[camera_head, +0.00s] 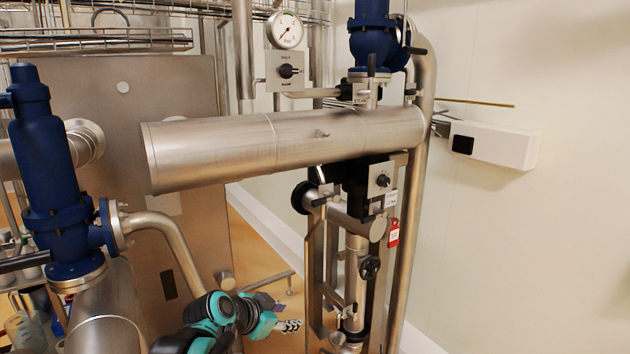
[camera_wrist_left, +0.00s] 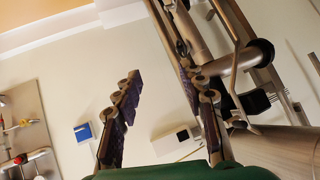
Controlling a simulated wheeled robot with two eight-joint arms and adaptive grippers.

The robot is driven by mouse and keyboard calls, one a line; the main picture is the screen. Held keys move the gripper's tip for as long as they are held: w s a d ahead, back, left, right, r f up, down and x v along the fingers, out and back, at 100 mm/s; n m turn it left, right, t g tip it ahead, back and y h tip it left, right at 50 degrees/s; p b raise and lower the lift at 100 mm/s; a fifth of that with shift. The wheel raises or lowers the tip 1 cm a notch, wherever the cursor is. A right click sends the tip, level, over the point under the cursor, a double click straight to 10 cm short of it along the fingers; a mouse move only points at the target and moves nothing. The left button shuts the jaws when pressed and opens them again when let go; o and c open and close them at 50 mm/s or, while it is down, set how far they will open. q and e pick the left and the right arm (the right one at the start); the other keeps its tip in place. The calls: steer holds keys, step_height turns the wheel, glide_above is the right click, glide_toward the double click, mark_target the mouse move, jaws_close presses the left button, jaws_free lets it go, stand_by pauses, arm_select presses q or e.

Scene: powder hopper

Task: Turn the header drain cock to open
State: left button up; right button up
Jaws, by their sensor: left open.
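The header is a thick horizontal steel pipe (camera_head: 215,150) across the middle of the head view. Below its right end is a black knob on a grey plate (camera_head: 382,181). Lower down, a round black knob (camera_head: 369,268) sits on the vertical pipe. I cannot tell for sure which fitting is the drain cock. My left gripper (camera_head: 286,315) is low in the head view, below the header and left of the vertical pipe. In the left wrist view its fingers (camera_wrist_left: 163,98) are spread with nothing between them. My right gripper is not in view.
A red tag (camera_head: 393,235) hangs beside the vertical pipe. Blue valves stand at the left (camera_head: 45,170) and the top (camera_head: 370,35). A pressure gauge (camera_head: 285,30) is above the header. A white box (camera_head: 490,143) is on the wall. The right side is clear.

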arm_select(q)
steer(key=w+d+r+m+t+h+p, duration=0.25)
steer(key=w+r+m+p, duration=0.25)
steer(key=w+r+p, duration=0.75)
steer(key=m+h+p, duration=0.1)
steer(key=m+p, duration=0.2)
glide_toward(314, 203)
steer(key=shift+t, duration=0.35)
steer(key=x, duration=0.4)
steer(key=shift+s+d+f, duration=0.1)
steer(key=shift+f, duration=0.25)
steer(key=shift+w+d+m+p, duration=0.1)
steer(key=shift+w+m+p, duration=0.2)
steer(key=p+x, duration=0.1)
steer(key=x, duration=0.6)
steer(key=shift+w+d, duration=0.25)
steer(key=shift+d, duration=0.05)
steer(key=shift+f, duration=0.1)
jaws_close()
